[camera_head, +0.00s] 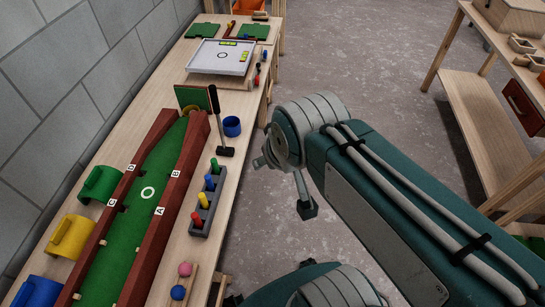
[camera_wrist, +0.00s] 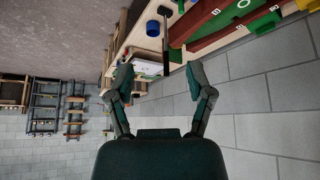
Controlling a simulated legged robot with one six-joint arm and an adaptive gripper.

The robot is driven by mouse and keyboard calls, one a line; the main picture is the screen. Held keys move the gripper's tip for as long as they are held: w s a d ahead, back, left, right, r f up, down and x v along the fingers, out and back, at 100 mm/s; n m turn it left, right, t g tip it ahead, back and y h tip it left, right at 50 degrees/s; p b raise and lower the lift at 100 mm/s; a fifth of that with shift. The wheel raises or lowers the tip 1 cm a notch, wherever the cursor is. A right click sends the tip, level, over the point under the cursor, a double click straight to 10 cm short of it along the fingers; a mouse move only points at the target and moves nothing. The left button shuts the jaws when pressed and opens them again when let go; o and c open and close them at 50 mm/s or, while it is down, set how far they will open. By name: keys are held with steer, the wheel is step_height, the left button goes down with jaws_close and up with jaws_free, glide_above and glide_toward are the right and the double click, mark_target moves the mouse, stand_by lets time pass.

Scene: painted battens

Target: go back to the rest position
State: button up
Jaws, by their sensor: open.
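My gripper (camera_wrist: 158,78) shows in the wrist view with its two dark fingers spread wide apart and nothing between them. In the head view my arm reaches in from the lower right, and its end hangs over the floor just right of the long wooden bench (camera_head: 212,240).
A block wall (camera_head: 60,75) runs behind. Open floor (camera_head: 350,60) lies right.

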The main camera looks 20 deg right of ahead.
steer(key=shift+s+a+g, duration=0.25)
steer(key=shift+s+g, duration=0.05)
steer(key=shift+s, duration=0.7)
stand_by(0.5)
